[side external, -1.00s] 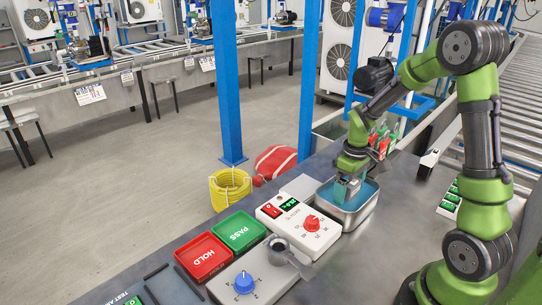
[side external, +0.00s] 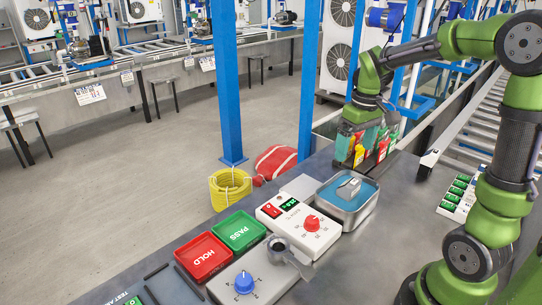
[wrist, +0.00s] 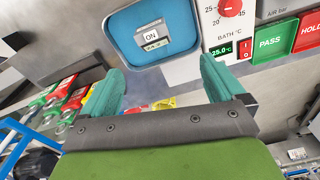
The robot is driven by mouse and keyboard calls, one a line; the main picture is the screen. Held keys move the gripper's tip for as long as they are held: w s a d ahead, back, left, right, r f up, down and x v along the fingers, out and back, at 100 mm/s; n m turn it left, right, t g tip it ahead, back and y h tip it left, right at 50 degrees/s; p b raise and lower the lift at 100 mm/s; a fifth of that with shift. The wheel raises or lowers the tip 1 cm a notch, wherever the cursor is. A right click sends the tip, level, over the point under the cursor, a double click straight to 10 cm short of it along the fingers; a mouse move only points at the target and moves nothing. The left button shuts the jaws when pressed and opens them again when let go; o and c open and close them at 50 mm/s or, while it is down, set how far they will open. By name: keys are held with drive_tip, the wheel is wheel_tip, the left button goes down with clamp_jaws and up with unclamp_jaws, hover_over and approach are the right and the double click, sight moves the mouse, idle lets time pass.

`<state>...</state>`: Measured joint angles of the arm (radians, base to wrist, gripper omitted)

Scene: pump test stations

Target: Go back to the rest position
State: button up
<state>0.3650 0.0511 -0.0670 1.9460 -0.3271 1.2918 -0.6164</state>
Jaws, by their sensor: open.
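My gripper (side external: 352,132) is raised above the bench in the side view, beyond the bath and in front of several red, yellow and green items. In the wrist view my gripper (wrist: 160,85) shows two teal fingers spread wide with nothing between them. A small grey-white block (side external: 348,187) sits in the blue bath (side external: 372,207), a metal tray with a blue inside. In the wrist view the block (wrist: 152,36) bears an "ON" label and lies ahead of the fingers, apart from them.
A white control box (side external: 290,232) with a red knob stands left of the bath. A green PASS tray (side external: 239,230) and a red HOLD tray (side external: 202,257) lie further left. A blue-knobbed unit (side external: 262,285) is at the front. A box of green pieces (side external: 456,200) stands at right.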

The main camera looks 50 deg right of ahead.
drive_tip(key=s+a+r+m+t+y, duration=0.1)
drive_tip(key=s+a+r+t, duration=0.1)
drive_tip(key=a, duration=0.6)
drive_tip(key=s+a+r+t+y, duration=0.1)
drive_tip(key=s+a+r+t, duration=0.2)
drive_tip(key=s+a, duration=0.3)
drive_tip(key=a+t, duration=0.1)
drive_tip(key=a, duration=0.2)
drive_tip(key=shift+a+r+m+t, duration=0.15)
drive_tip(key=shift+m+t, duration=0.15)
drive_tip(key=shift+m, duration=0.1)
